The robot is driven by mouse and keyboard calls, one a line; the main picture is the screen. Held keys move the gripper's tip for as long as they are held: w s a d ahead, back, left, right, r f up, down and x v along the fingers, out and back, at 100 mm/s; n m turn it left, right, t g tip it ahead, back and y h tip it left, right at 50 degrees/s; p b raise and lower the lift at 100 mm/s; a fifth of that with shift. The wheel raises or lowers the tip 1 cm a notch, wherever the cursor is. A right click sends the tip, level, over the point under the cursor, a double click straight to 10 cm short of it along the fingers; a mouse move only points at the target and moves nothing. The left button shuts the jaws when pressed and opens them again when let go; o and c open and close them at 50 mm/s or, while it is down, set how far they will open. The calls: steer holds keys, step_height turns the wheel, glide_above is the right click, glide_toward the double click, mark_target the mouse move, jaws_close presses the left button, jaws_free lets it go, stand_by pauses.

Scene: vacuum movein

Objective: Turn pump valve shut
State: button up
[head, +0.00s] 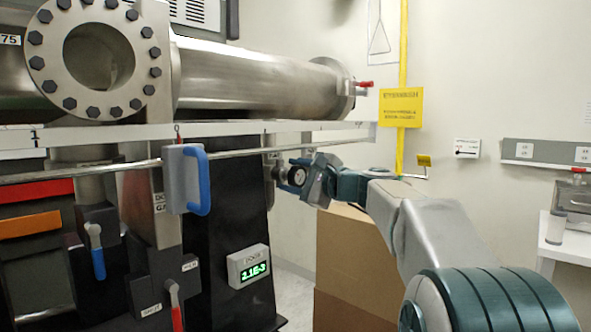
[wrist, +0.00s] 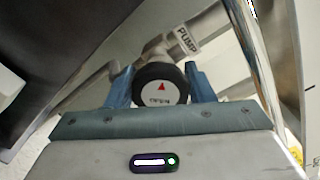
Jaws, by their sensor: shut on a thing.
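The pump valve is a round black knob (wrist: 160,84) with a white face and a red triangle, which points up in the wrist view. A "PUMP" label (wrist: 187,39) sits on the pipe behind it. In the head view the knob (head: 297,176) is right of the dark column, under the steel rail. My gripper (head: 307,177) reaches it from the right. In the wrist view the two blue fingers of my gripper (wrist: 161,83) are shut on the knob, one on each side. The finger pads' contact points are partly hidden.
A steel rail (head: 235,149) runs above the knob. Left of it are a blue-handled grey box (head: 185,178), a blue lever (head: 96,250), a red lever (head: 175,303) and a green-lit gauge (head: 249,267). Cardboard boxes (head: 350,253) stand below my arm.

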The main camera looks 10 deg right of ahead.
steer(key=m+p, duration=0.1)
steer(key=m, duration=0.1)
steer(key=m+p, duration=0.3)
steer(key=shift+d+r+m, duration=0.15)
steer(key=shift+r+m, duration=0.15)
steer(key=shift+w+f+m+p, duration=0.1)
steer(key=shift+f+m+p, duration=0.05)
steer(key=shift+m+p, duration=1.5)
steer(key=shift+m, duration=0.45)
steer(key=o, duration=1)
steer(key=shift+d, duration=0.1)
steer(key=shift+c, duration=0.2)
steer(key=b+v, duration=0.1)
steer(key=v, duration=1.2)
steer(key=shift+s+d+b, duration=0.2)
steer(key=shift+s+b, duration=0.1)
steer(key=shift+s, duration=0.05)
steer(key=shift+f, duration=0.1)
